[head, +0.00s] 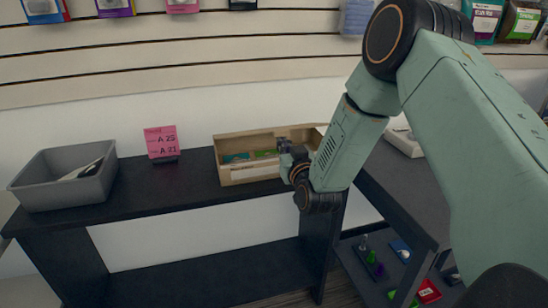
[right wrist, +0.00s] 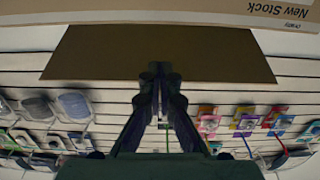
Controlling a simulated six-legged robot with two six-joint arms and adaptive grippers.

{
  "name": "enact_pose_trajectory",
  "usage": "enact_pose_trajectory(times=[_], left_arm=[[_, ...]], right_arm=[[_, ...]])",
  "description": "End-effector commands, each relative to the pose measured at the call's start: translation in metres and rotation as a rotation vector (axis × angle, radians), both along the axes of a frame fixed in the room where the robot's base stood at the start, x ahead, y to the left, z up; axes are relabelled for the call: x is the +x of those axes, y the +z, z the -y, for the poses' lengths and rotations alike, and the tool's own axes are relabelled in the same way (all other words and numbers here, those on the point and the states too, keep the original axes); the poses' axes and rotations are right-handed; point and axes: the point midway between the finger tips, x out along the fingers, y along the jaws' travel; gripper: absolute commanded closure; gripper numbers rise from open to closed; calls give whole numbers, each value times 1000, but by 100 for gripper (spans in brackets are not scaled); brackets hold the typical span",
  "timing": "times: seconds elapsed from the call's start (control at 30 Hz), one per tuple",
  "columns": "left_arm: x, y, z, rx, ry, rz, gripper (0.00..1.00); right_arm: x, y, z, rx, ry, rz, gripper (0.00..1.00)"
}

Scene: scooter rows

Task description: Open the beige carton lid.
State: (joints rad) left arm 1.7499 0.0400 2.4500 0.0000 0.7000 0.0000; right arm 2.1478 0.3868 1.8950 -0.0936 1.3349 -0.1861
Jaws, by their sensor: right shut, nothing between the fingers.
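The beige carton (head: 234,177) stands on the dark shelf top, with a pale label strip along its front. Its top looks open in the head view, and green and teal items show inside. In the right wrist view, which looks upside down, a carton edge (right wrist: 215,10) with "New Stock" lettering crosses the top. A plain brown panel (right wrist: 160,55) joins it; it looks like the lid, but I cannot tell its angle. My right gripper (head: 284,146) is at the carton's right part, shut and empty; its fingers (right wrist: 160,75) overlap the panel's edge in the wrist view. Contact is unclear.
A grey bin (head: 65,192) with a pale item inside stands left on the shelf top. A pink sign (head: 161,142) stands between bin and carton. A dark side counter (head: 405,190) adjoins at right. Packaged goods hang on the slatted wall (head: 190,60) behind.

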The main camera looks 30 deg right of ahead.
Motion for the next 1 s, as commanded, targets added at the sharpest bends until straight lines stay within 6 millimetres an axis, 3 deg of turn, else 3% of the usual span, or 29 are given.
enact_pose_trajectory(times=[0.8, 1.0], left_arm=[[0, 30, 0, 0, 0, 0, 60], [0, 31, 0, 0, 0, 0, 60]], right_arm=[[7, 36, 1, 0, 0, 0, 100], [7, 38, 2, 0, 0, 0, 100]])
